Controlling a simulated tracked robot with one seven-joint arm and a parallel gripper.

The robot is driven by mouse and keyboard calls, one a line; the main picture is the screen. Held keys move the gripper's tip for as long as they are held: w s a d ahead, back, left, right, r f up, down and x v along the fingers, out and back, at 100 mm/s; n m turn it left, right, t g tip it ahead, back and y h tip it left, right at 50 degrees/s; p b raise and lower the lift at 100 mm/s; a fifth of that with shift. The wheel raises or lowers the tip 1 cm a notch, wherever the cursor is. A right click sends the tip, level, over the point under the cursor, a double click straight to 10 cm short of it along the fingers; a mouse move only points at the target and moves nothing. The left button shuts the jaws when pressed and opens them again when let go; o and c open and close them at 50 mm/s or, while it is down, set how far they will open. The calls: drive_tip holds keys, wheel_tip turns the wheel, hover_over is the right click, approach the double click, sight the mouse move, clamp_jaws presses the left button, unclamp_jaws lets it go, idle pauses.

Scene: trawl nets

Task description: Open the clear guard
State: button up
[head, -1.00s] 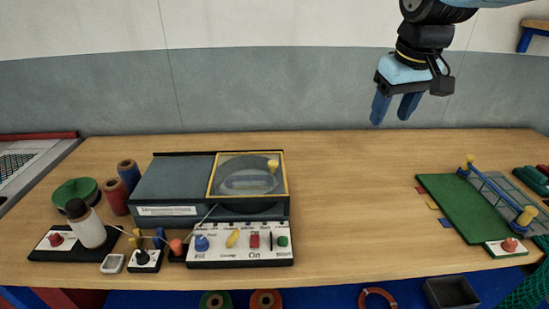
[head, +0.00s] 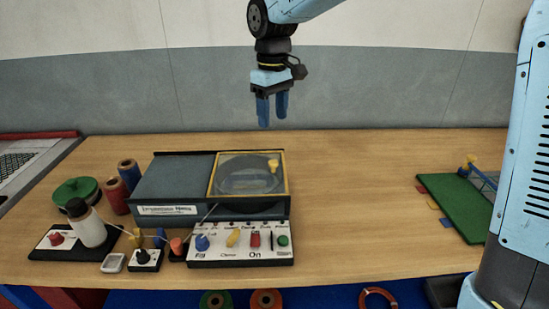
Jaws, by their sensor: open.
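The clear guard (head: 247,180) is a transparent panel in a yellow frame on the right part of a dark grey machine (head: 170,182). It lies flat over a round recess and looks shut. A small yellow knob (head: 273,166) stands near its right side. My gripper (head: 272,118) hangs above and behind the guard in the picture, blue fingers pointing down. It is open and empty, apart from the guard.
A control panel (head: 240,257) with coloured knobs fronts the machine. A white bottle (head: 88,228) and spools (head: 117,195) stand at left. A green mat (head: 455,205) lies at right, partly hidden by my arm. The middle table is clear.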

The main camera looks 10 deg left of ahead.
sight(274, 161)
wheel_tip(274, 161, down, 13)
drive_tip(key=shift+f, duration=0.1)
idle(0.4)
clamp_jaws()
idle(0.5)
drive_tip(key=shift+d, duration=0.1)
